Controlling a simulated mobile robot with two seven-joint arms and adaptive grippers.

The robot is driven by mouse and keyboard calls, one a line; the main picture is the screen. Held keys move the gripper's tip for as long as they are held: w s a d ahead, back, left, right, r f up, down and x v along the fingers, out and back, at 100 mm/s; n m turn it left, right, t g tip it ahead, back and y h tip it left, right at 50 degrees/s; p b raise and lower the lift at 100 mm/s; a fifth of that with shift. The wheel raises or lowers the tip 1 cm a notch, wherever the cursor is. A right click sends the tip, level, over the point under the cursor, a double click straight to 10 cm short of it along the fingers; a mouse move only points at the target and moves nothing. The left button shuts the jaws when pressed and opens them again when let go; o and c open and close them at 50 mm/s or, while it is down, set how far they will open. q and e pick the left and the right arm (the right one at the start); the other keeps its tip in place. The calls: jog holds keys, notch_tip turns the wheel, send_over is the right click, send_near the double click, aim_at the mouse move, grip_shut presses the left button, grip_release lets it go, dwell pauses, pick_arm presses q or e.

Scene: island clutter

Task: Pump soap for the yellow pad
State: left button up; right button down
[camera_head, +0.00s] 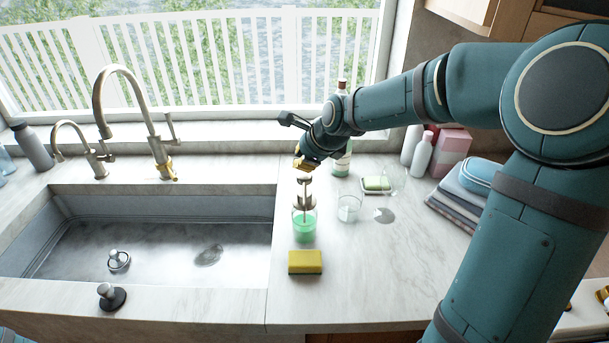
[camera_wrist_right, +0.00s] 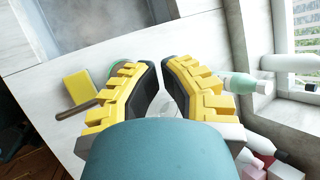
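The yellow pad (camera_head: 305,262) lies flat on the counter right of the sink, and it also shows in the right wrist view (camera_wrist_right: 79,87). Just behind it stands a clear soap dispenser (camera_head: 304,228) with green soap and a metal pump. My right gripper (camera_head: 307,165) is directly above the pump head; whether it touches is unclear. In the right wrist view, its yellow-and-black fingers (camera_wrist_right: 160,67) come together at the tips with nothing visible between them. They hide most of the dispenser; a brown spout (camera_wrist_right: 84,107) sticks out toward the pad. My left gripper is not in view.
A drinking glass (camera_head: 349,208) and a dish with a green soap bar (camera_head: 376,185) stand right of the dispenser. A bottle (camera_head: 342,160) is behind the gripper. White bottles (camera_head: 422,154) and folded towels (camera_head: 456,195) are farther right. The sink (camera_head: 150,250) is left.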

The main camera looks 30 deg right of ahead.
jog(key=shift+f, duration=0.2)
dwell(0.4)
jog(key=shift+f, duration=0.3)
jog(key=shift+f+b, duration=0.8)
jog(key=shift+f, duration=0.2)
dwell(1.1)
jog(key=shift+r, duration=0.15)
jog(key=shift+r+p, duration=1.3)
jog(key=shift+p, duration=0.15)
jog(key=shift+r, duration=0.15)
notch_tip(320, 180, up, 5)
jog(key=p, duration=0.5)
